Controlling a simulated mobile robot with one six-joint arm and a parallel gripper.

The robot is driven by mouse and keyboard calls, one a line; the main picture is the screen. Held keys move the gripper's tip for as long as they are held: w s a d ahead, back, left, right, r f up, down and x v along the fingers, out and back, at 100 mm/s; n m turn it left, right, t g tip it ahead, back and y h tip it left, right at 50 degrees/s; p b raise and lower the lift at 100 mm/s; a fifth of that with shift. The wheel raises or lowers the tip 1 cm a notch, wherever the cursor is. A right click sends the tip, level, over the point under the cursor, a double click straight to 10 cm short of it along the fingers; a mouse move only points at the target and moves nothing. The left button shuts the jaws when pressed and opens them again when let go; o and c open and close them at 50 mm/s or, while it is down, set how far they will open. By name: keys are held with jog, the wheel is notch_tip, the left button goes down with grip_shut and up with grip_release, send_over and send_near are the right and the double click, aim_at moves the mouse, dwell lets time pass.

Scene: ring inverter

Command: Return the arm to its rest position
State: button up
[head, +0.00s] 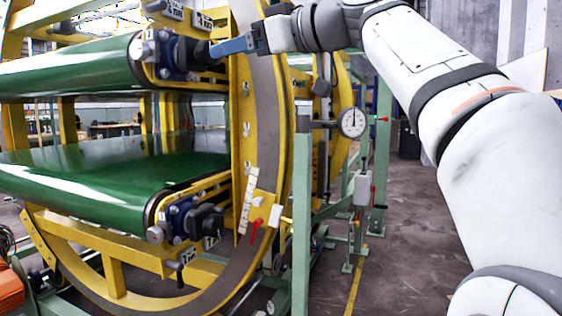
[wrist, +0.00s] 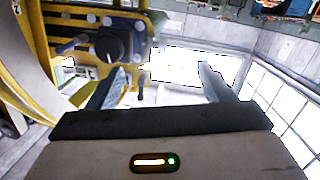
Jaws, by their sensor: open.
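My gripper (head: 232,46) is at the top of the head view, with its blue fingers pointing left toward the upper roller's dark bearing block and knob (head: 192,53). In the wrist view my gripper (wrist: 158,82) has its two fingers spread wide apart, with nothing between them. The same knob (wrist: 108,44) shows beyond the left finger in the wrist view. In the head view the fingertips overlap or lie close to the knob; I cannot tell whether they touch. My white arm reaches in from the right side.
The yellow ring frame (head: 268,170) with upper and lower green belts (head: 100,175) fills the left. A green post (head: 301,215), a dial gauge (head: 352,122) and a red-handled lever (head: 255,232) stand near the middle. Open floor (head: 415,240) lies between the frame and my arm.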

jog(key=d+f+m+h+p, duration=0.85)
jog(key=f+p, duration=0.25)
jog(key=p, duration=0.3)
jog(key=s+d+f+m+g+h+p, duration=0.2)
jog(key=s+d+f+m+h+p, duration=0.1)
jog(key=s+d+f+p, duration=0.3)
jog(key=s+d+f+m+g+h+p, duration=0.3)
jog(key=s+d+f+p, duration=0.3)
jog(key=s+f, duration=0.5)
jog(key=shift+s+d+p, duration=0.35)
jog(key=shift+s+p, duration=0.4)
jog(key=shift+p, duration=0.45)
jog(key=shift+r+m, duration=0.1)
jog(key=shift+m, duration=0.15)
